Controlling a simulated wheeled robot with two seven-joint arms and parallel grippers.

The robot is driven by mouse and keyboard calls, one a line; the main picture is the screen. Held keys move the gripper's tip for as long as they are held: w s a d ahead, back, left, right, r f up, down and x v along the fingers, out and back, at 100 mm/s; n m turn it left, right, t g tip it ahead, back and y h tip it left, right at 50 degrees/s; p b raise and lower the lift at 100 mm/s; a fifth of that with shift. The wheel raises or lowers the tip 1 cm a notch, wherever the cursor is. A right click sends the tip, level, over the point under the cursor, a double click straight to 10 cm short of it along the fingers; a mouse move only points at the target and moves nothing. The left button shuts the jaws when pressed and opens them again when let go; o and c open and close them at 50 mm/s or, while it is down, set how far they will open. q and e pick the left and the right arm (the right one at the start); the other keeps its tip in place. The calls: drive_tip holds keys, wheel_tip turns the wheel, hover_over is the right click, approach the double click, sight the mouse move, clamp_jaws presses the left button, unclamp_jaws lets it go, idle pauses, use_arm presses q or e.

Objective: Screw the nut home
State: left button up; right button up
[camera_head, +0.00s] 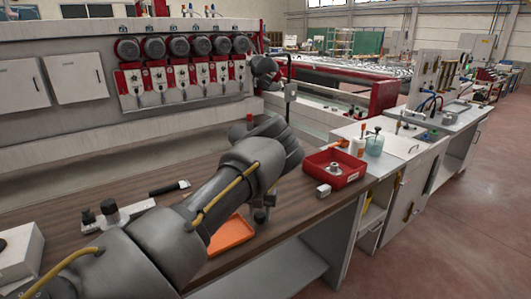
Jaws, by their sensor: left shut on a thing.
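My left arm comes in from the lower left and reaches over the brown bench. My left gripper (264,205) points down beyond the forearm, above the bench near its front edge. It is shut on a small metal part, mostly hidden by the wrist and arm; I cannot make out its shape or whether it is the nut. A round metal part with a raised hub (336,169) lies in the red tray (349,181), right of the gripper. I cannot pick out a nut for certain. My right gripper is not in view.
An orange tray (231,236) lies partly under my forearm. A small white block (323,191) sits by the red tray's front left. A black-handled tool (169,188) lies on the bench at left. A spray bottle (374,144) stands beyond the red tray. The edging machine rises behind.

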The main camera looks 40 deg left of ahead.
use_arm(q)
drive_tip(key=shift+r+p, duration=1.45)
drive_tip(key=shift+r, duration=1.25)
drive_tip(key=shift+f, duration=0.15)
wheel_tip(320, 180, down, 7)
drive_tip(key=b, duration=0.4)
drive_tip(key=shift+a+r, duration=0.1)
drive_tip(key=shift+r, duration=0.1)
